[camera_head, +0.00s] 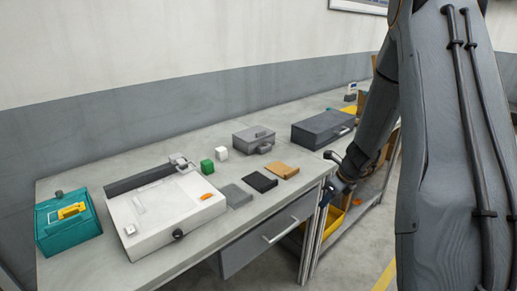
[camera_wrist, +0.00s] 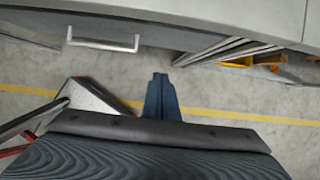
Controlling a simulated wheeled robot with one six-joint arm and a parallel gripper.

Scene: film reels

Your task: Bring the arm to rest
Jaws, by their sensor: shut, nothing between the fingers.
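My arm hangs at the right of the head view, and my gripper (camera_head: 325,199) is low beside the front edge of the workbench. In the wrist view the gripper (camera_wrist: 160,80) shows as two dark blue fingers close together, shut and empty, above the floor. The bench top (camera_wrist: 200,10) and a drawer handle (camera_wrist: 103,42) lie at the upper edge of that view. The gripper touches nothing that I can see.
On the bench (camera_head: 220,232) stand a white machine (camera_head: 155,222), a teal box (camera_head: 66,225), a grey case (camera_head: 254,139), a dark case (camera_head: 322,129) and small blocks. A drawer (camera_head: 265,235) is under the bench. A yellow bin (camera_head: 334,221) sits close to the gripper.

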